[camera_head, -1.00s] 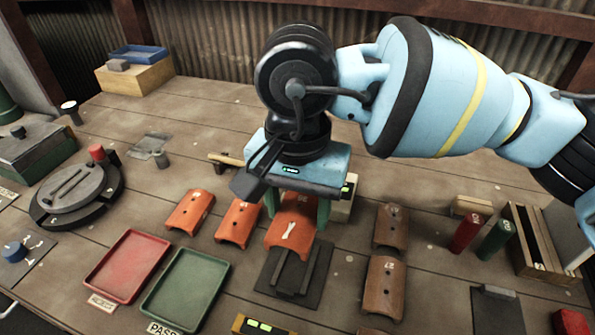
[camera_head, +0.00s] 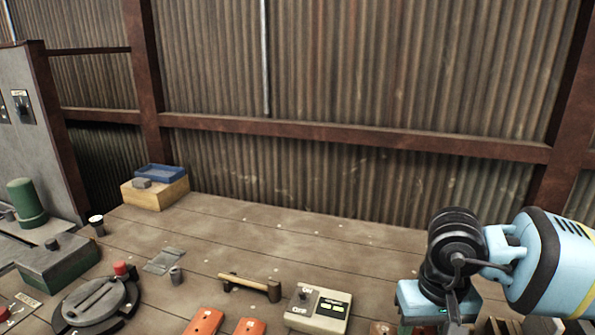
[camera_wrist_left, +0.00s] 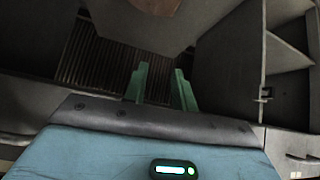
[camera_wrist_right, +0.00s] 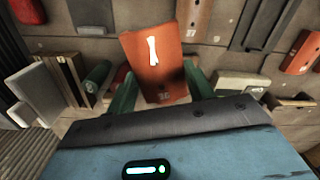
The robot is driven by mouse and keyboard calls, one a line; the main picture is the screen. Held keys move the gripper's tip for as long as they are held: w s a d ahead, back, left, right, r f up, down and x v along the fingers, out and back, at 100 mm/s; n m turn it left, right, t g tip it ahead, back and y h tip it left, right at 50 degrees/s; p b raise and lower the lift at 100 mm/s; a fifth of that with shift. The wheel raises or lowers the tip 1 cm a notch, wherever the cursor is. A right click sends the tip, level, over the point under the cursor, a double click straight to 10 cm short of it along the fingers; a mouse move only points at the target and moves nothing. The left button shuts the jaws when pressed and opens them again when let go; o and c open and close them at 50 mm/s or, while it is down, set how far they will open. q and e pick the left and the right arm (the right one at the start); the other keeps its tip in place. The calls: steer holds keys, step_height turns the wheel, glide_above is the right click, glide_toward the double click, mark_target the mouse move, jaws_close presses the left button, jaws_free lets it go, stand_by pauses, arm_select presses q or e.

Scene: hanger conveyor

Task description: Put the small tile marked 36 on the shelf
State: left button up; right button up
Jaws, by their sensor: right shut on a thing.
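My right gripper (camera_wrist_right: 160,86) is shut on an orange curved tile (camera_wrist_right: 153,62) with a white bone-shaped mark in the right wrist view. A small number near its lower edge is hard to read. In the head view this gripper (camera_head: 428,325) is at the lower right; its fingertips and the held tile are cut off or hidden. My left gripper (camera_wrist_left: 160,88) shows only in the left wrist view, with its green fingers apart and nothing between them. I cannot make out the shelf in the head view.
Two orange tiles (camera_head: 204,322) show at the bottom edge. A wooden block with a blue tray (camera_head: 160,174) stands far left. The back middle of the bench (camera_head: 260,235) is clear before the corrugated wall.

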steer(key=shift+s+d, duration=0.15)
steer(key=shift+d, duration=0.35)
steer(key=shift+f, duration=0.1)
steer(key=s+f, duration=0.4)
steer(key=f, duration=0.1)
steer(key=shift+r, duration=0.1)
steer(key=shift+a, duration=0.15)
stand_by(0.5)
